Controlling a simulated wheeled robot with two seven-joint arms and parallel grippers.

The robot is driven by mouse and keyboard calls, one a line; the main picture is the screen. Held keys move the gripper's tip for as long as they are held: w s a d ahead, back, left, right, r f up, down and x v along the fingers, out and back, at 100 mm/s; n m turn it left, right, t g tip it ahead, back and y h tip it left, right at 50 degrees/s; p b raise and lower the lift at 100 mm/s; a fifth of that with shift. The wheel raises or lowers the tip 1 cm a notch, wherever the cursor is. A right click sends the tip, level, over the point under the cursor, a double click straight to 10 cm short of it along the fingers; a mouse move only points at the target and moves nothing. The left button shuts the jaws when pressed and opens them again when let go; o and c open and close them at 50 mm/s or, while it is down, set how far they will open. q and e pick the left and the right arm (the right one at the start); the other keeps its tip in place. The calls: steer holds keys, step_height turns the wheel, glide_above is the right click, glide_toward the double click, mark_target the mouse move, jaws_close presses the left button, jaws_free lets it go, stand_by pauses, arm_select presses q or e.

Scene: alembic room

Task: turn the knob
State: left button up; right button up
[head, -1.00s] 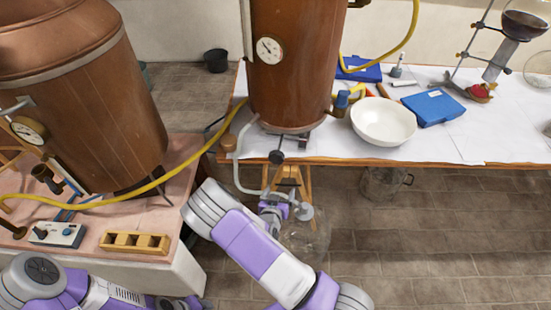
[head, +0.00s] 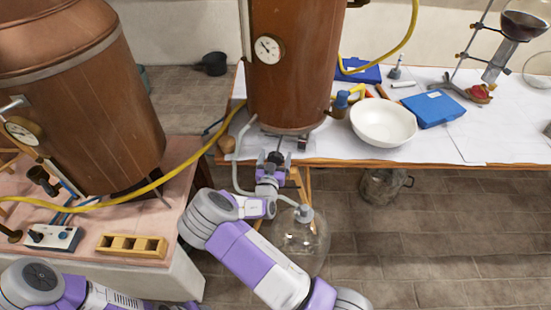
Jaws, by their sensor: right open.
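A dark knob (head: 275,157) shows at the front of the fitting under the tall copper still (head: 290,75), just over the table's front edge. My right gripper (head: 271,163) is at the knob, coming from below and in front, and is open. Its fingers cover part of the knob, and I cannot tell whether they touch it. A grey hose curves down beside the gripper to a round glass flask (head: 302,240) on the floor. My left arm shows at the lower left, but its gripper is out of view.
The white table (head: 470,145) has a white bowl (head: 383,122) and a blue case (head: 433,108). A second copper still (head: 95,110) stands on a pink-topped bench at left, with a control box (head: 54,238) and a wooden rack (head: 132,245). A yellow hose crosses between the stills.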

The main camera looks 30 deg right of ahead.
steer(key=c, duration=1)
steer(key=shift+o, duration=0.2)
